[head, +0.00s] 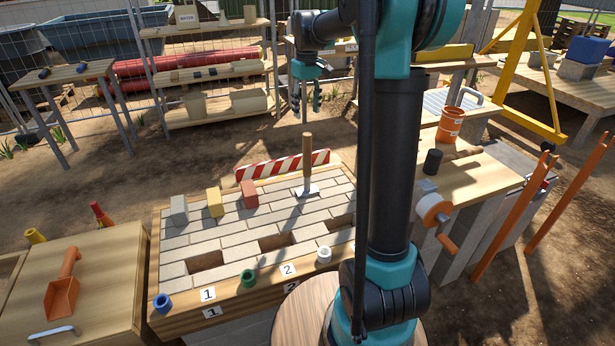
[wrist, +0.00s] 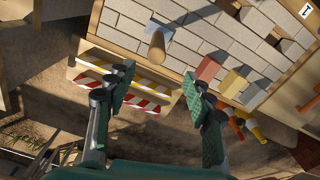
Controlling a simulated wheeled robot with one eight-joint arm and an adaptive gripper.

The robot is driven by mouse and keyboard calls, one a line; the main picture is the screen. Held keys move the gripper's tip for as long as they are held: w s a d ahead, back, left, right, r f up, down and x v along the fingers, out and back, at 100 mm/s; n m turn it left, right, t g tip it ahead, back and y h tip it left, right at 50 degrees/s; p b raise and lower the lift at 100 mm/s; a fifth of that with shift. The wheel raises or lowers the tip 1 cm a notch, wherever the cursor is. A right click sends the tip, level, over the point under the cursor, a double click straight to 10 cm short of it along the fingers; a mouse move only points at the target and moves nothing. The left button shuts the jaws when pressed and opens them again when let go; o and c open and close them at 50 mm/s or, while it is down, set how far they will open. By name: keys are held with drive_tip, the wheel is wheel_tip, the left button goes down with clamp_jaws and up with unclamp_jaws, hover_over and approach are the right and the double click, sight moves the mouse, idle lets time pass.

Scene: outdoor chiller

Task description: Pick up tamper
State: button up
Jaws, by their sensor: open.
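The tamper stands upright on the paved brick board, with a wooden handle (head: 307,155) and a flat metal plate (head: 306,190) at its foot. In the wrist view the tamper's round handle end (wrist: 157,42) points toward the camera, beyond the fingertips and a little above the gap between them. My gripper (head: 307,98) hangs above and behind the board in the head view, apart from the tamper. In the wrist view my gripper (wrist: 158,85) is open and empty, its two green-padded fingers wide apart.
A red-and-white striped barrier (head: 282,168) stands at the board's back edge. Grey, yellow (head: 214,203) and red (head: 249,194) blocks sit left of the tamper. Coloured rings line the front. A workbench with an orange bucket (head: 450,124) is at right.

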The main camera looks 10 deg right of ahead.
sight(307, 150)
drive_tip(key=shift+w+a+f, duration=0.1)
drive_tip(key=shift+w+f, duration=0.05)
drive_tip(key=shift+w, duration=0.25)
drive_tip(key=f, duration=1.6)
drive_tip(key=shift+d+f, duration=0.2)
drive_tip(key=shift+f, duration=0.15)
drive_tip(key=shift+c, duration=0.3)
clamp_jaws()
